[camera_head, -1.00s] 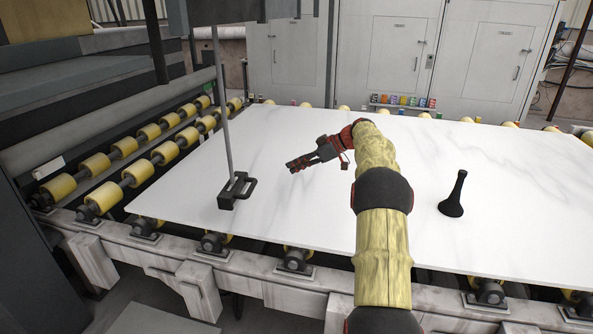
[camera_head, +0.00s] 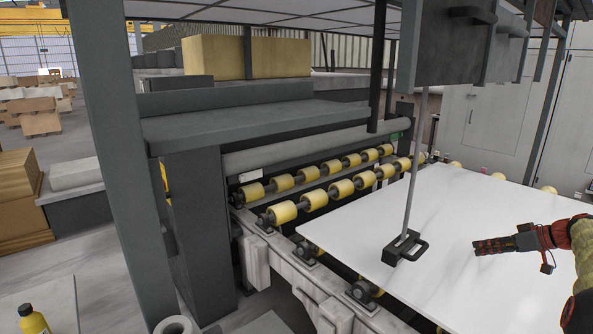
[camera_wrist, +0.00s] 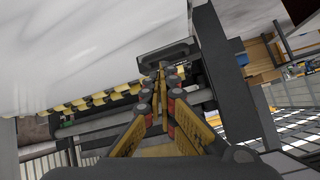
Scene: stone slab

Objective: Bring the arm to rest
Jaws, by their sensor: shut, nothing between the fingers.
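My gripper (camera_head: 476,247) is at the right of the head view, above the white stone slab (camera_head: 458,205), its fingers pointing left. It is shut and empty. In the wrist view my gripper (camera_wrist: 161,72) shows its fingers together in the middle. The slab also fills the upper left of the wrist view (camera_wrist: 75,45). My arm enters the head view from the right edge, and most of it is out of frame.
Yellow rollers (camera_head: 282,212) run along the conveyor. A grey machine post (camera_head: 120,170) stands at left. A yellow bottle (camera_head: 32,318) is at bottom left.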

